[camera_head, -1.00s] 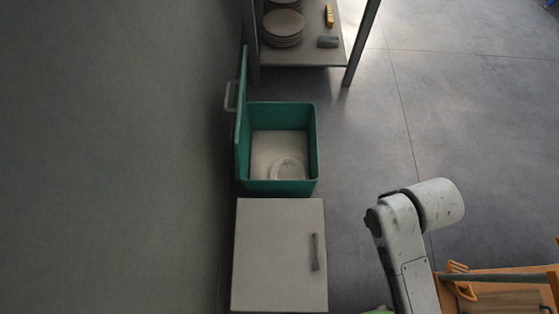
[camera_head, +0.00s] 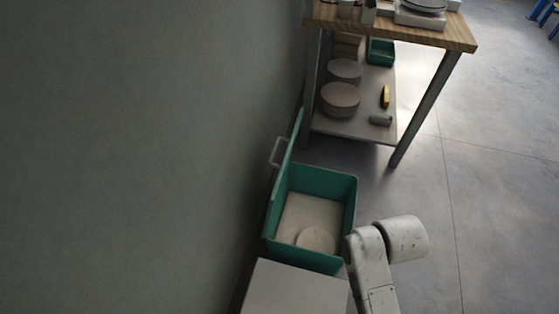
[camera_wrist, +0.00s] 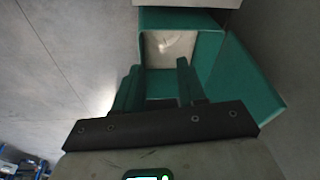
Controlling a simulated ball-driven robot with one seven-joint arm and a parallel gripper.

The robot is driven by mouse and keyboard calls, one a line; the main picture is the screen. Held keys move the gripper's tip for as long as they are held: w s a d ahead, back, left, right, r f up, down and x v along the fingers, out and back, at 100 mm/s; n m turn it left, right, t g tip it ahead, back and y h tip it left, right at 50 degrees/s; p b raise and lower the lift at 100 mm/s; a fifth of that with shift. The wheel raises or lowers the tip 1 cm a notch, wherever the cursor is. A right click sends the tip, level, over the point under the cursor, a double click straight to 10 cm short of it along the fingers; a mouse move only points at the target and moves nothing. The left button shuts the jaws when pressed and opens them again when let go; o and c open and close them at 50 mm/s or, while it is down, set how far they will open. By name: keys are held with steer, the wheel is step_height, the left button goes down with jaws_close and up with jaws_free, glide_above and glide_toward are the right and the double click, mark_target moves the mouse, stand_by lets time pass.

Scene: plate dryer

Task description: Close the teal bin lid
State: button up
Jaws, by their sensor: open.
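The teal bin (camera_head: 350,205) stands on the floor by the wall, with a pale bottom and a round whitish dish (camera_head: 316,240) inside. Its teal lid (camera_head: 285,172) stands upright, open, along the wall side, with a grey handle (camera_head: 277,150) on its outer face. In the wrist view, the bin (camera_wrist: 180,18) is ahead of my gripper (camera_wrist: 158,64), and the lid (camera_wrist: 245,85) slants at the right. My gripper is open and empty, its two fingers apart in front of the bin. The head view shows my arm right of the bin, but not the fingers.
A white cabinet (camera_head: 295,290) stands close at the near side of the bin. Beyond the bin is a wood-topped table (camera_head: 390,27) with a lower shelf (camera_head: 345,128) holding stacked plates. The grey wall is close at left. Open floor (camera_head: 430,185) lies to the right.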

steer(key=w+a+f+b, duration=0.2)
steer(key=w+a, duration=0.3)
steer(key=w, duration=0.4)
steer(key=m+t+b, duration=0.3)
steer(key=b, duration=0.5)
glide_toward(274, 150)
steer(key=b+x, duration=0.4)
steer(key=x, duration=0.4)
steer(key=shift+w+r+b, duration=0.1)
steer(key=shift+b, duration=0.2)
steer(key=shift+c, duration=0.2)
jaws_close()
